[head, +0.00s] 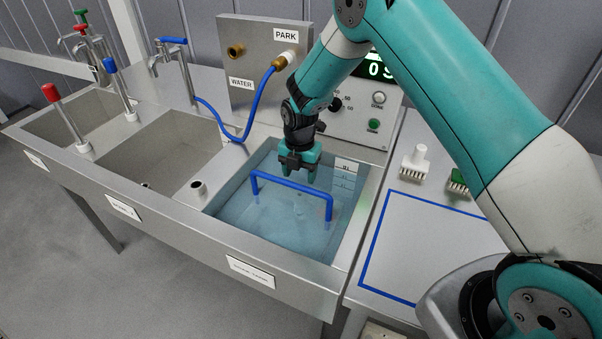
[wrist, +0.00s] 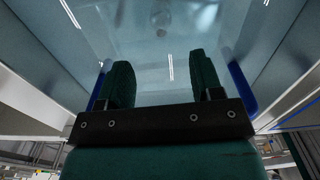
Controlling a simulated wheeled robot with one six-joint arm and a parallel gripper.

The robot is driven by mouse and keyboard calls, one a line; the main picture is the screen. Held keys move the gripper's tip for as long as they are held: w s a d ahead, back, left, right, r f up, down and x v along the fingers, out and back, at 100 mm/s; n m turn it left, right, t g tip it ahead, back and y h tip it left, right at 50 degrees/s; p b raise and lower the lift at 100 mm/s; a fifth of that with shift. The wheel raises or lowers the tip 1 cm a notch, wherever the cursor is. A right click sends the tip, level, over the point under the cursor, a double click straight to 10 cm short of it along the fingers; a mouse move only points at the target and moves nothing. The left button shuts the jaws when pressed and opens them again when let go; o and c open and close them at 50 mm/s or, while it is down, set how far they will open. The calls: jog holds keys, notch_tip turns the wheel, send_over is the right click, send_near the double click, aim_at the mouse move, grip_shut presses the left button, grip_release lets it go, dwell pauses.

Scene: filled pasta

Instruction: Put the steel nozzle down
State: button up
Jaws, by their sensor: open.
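My gripper (head: 298,174) is open above the water-filled tank at the right end of the sink bench. Its two green fingers also show in the wrist view (wrist: 163,80), with nothing between them. I cannot pick out a steel nozzle with certainty. A faint round shape (wrist: 160,18) lies under the water in the wrist view; I cannot tell whether it is a nozzle or a drain. A blue U-shaped handle (head: 290,185) stands in the tank in front of my gripper. Its blue sides show beside the fingers in the wrist view (wrist: 243,88).
The tank rim (head: 262,266) surrounds the water. A steel panel (head: 262,62) with a blue hose (head: 262,97) stands behind. Two empty basins lie left, with upright red- and blue-topped rods. A blue-outlined area (head: 420,245) on the right is clear; a white brush (head: 415,162) and a green brush (head: 458,180) stand behind it.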

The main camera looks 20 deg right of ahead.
jog(key=s+a+r+m+y, duration=0.15)
jog(key=s+r+m, duration=0.3)
jog(key=r, duration=0.45)
jog(key=s+a+r+m+y, duration=0.1)
jog(key=s+a+r+m, duration=0.3)
jog(key=r, duration=0.4)
jog(key=s+r+m+y, duration=0.1)
jog(key=s+r+m, duration=0.4)
jog(key=s, duration=0.6)
jog(key=s+r+m, duration=0.5)
jog(key=s+m, duration=0.2)
jog(key=s, duration=0.5)
jog(key=shift+s+r+y, duration=0.3)
jog(key=shift+y, duration=0.05)
